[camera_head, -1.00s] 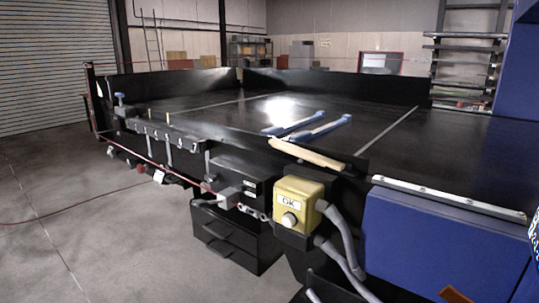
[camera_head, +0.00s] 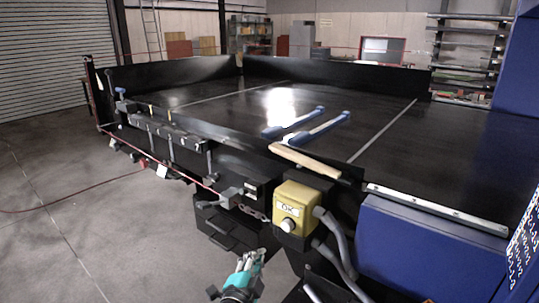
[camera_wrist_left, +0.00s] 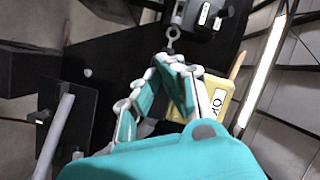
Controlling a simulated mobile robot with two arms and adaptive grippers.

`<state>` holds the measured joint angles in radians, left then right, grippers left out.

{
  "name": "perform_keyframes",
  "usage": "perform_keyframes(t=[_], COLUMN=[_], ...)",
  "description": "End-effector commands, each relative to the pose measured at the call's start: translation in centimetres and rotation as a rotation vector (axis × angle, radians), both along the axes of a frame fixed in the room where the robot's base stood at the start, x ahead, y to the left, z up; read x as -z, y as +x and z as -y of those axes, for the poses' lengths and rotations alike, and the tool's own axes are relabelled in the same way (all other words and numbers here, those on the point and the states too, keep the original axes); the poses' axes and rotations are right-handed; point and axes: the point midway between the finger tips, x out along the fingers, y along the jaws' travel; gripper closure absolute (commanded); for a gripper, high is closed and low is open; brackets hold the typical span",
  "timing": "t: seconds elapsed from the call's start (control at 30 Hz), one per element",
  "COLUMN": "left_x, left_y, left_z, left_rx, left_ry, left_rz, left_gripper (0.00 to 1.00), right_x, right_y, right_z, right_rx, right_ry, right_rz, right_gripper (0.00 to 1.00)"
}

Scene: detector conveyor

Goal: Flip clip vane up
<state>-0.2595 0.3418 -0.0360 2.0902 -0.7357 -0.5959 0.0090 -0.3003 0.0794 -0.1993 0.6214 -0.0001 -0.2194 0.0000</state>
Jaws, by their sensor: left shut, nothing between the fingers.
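My left gripper (camera_head: 249,262), teal and grey, is at the bottom of the head view, in front of the conveyor's side. Its fingers are shut and empty. A grey clip fitting (camera_head: 230,197) with a chain sits on the conveyor's side, above and left of the gripper in the picture, apart from it. I cannot tell for sure which part is the vane. In the left wrist view the teal fingers (camera_wrist_left: 168,64) point toward a grey ring end (camera_wrist_left: 173,34) on a dark fitting (camera_wrist_left: 212,14). I cannot tell whether they touch. My right gripper is not in view.
A yellow button box (camera_head: 297,206) with grey conduits stands right of the gripper; it also shows in the left wrist view (camera_wrist_left: 218,100). A blue panel (camera_head: 430,245) is farther right. Open floor (camera_head: 60,210) is left.

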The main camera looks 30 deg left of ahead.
Motion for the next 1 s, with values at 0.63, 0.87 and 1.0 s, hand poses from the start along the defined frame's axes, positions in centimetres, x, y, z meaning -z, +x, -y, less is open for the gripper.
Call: perform_keyframes(t=[0.63, 0.87, 1.0], left_x=[-20.5, -21.1, -21.1], left_y=[9.3, 9.0, 9.0], left_z=[-3.3, -8.7, -8.8], left_rx=[0.652, 0.654, 0.655], left_ry=[2.093, 2.202, 2.203], left_rz=[-0.166, -0.443, -0.45], left_gripper=[1.0, 1.0, 1.0], right_x=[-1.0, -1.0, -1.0], right_y=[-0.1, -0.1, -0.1], right_z=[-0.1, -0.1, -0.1], right_rx=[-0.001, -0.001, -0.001], right_ry=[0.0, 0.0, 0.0], right_rz=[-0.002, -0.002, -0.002], right_gripper=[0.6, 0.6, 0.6])
